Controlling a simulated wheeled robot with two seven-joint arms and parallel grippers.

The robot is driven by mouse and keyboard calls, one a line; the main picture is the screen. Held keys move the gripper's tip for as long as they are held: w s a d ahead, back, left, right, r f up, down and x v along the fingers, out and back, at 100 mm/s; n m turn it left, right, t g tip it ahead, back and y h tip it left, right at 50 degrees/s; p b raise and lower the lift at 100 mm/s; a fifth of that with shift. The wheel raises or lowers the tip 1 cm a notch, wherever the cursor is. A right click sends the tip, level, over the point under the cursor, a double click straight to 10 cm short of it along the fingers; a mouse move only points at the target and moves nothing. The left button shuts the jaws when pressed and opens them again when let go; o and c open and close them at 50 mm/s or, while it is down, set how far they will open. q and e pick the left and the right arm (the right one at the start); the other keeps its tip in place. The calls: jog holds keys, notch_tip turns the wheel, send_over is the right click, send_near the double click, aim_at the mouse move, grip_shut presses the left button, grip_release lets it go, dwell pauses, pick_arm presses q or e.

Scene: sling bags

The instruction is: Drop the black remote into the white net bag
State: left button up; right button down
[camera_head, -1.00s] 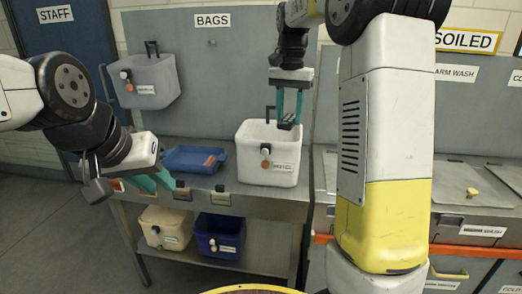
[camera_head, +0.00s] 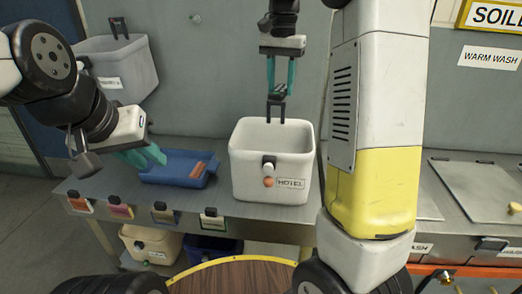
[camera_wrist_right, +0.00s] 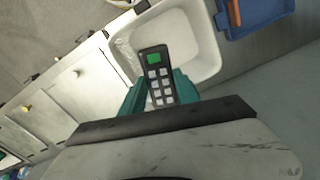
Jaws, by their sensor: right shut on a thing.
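The white bag (camera_head: 245,178) is an open, box-shaped container with a dark handle and a label, standing upright on the grey counter. My right gripper (camera_head: 281,82) points down above its back part, shut on the black remote (camera_head: 277,101). The remote hangs over the bag, apart from it as far as I can tell. In the right wrist view the remote (camera_wrist_right: 157,75) shows a green screen and pale buttons between the teal fingers, with the white bag (camera_wrist_right: 205,45) beyond. My left gripper (camera_head: 145,155) is over the left counter, near the blue tray; its opening is unclear.
A blue tray (camera_head: 178,170) with an orange part lies left of the white bag. A grey bag (camera_head: 120,72) hangs at the back left. Cream (camera_head: 150,244) and dark blue (camera_head: 212,250) bags stand on the shelf below. Metal lidded bins (camera_head: 470,190) are at right.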

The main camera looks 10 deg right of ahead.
jog(key=shift+f, duration=2.75)
jog(key=c, duration=0.8)
grip_release()
notch_tip(320, 180, up, 8)
jog(key=shift+f, duration=0.2)
jog(key=shift+r, duration=0.1)
jog(key=shift+s, duration=0.1)
